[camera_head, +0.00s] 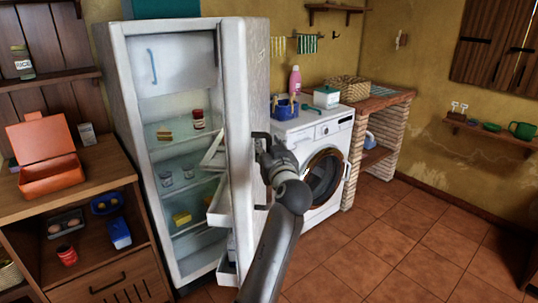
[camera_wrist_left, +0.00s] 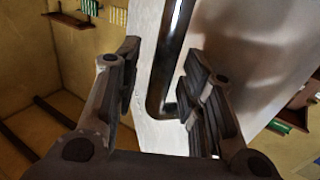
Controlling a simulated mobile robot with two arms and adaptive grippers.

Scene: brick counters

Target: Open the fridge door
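The white fridge (camera_head: 135,150) stands with its door (camera_head: 243,100) swung wide open toward me, showing the lit shelves and the door's inner racks. In the head view my left gripper (camera_head: 265,147) is at the outer face of the door, by its handle, and partly hides it. In the left wrist view the dark handle (camera_wrist_left: 168,70) stands between the spread fingers of my left gripper (camera_wrist_left: 160,78). The right finger is close to the handle, the left finger is beyond the door's edge; I cannot tell whether either touches. My right gripper is not in view.
A washing machine (camera_head: 328,165) stands right of the door, with a pink bottle (camera_head: 295,80) on top. A wooden cabinet (camera_head: 95,195) with an open orange box (camera_head: 48,165) is at the left. The tiled floor (camera_head: 400,240) at the right is clear.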

